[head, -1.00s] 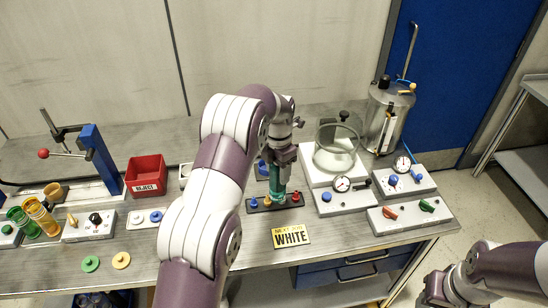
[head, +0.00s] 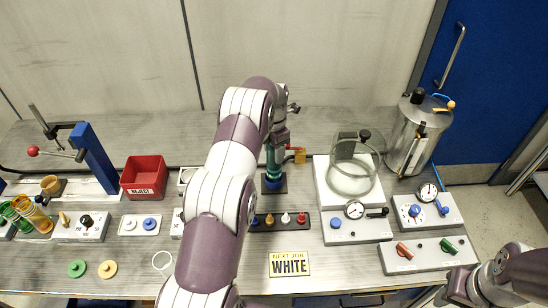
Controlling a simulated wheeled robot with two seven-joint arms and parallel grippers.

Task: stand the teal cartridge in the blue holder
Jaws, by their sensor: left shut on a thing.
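The teal cartridge (head: 271,158) is upright in my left gripper (head: 275,142), which is shut on its upper part. The blue holder (head: 273,183), on a dark square base, is directly below the cartridge. The cartridge's lower end meets the holder's top in the picture; I cannot tell whether it is seated inside or just above. My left arm covers part of the bench in front. My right gripper (head: 455,290) is low at the right edge, away from the holder, and its jaws do not show clearly.
A dark strip with coloured knobs (head: 284,220) lies in front of the holder. A glass bell jar (head: 353,165) and a metal drum (head: 418,135) stand further right. A red reject bin (head: 144,177) is left.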

